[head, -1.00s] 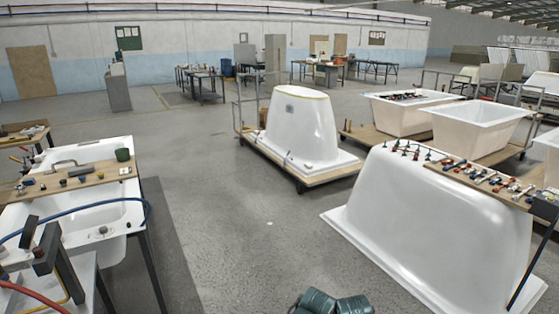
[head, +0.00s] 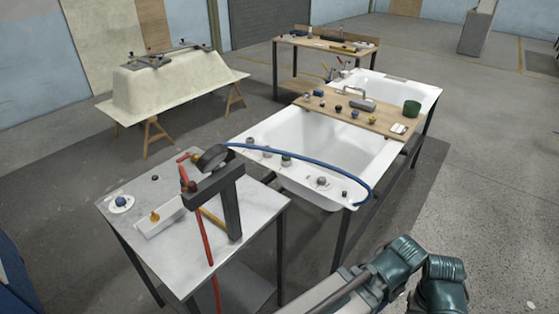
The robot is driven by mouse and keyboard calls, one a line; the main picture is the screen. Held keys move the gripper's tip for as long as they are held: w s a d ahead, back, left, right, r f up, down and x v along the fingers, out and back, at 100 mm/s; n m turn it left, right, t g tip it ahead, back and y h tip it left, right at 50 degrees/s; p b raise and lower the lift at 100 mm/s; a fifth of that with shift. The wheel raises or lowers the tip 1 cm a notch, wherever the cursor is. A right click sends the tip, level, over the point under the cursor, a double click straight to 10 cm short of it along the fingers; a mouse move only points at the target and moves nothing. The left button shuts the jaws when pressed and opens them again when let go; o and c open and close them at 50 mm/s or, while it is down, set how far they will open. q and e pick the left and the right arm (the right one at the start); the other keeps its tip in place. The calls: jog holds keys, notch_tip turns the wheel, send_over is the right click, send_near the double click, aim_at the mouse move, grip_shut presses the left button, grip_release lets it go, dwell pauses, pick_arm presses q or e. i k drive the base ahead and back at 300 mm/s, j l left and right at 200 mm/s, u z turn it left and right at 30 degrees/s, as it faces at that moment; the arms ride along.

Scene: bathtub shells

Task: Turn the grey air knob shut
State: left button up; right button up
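A white bathtub (head: 375,150) stands in a dark frame at the middle. Its near rim carries several small grey fittings: one at the left end (head: 250,142), one further right (head: 286,159), a round one on a disc (head: 322,182) and a small dark one (head: 344,195). Which of these is the grey air knob, and how far it is turned, I cannot tell at this size. A blue hose (head: 310,160) arches over this rim. Teal joints of my own arm show at the bottom right. Neither gripper is in view.
A wooden board (head: 385,122) with small parts spans the tub. Open floor lies right.

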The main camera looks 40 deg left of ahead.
aim_at(321, 181)
jog(key=i+j+u, duration=0.15)
jog(key=i+u, duration=0.15)
jog(key=i, duration=0.3)
jog(key=i+u, duration=0.3)
jog(key=i, duration=0.35)
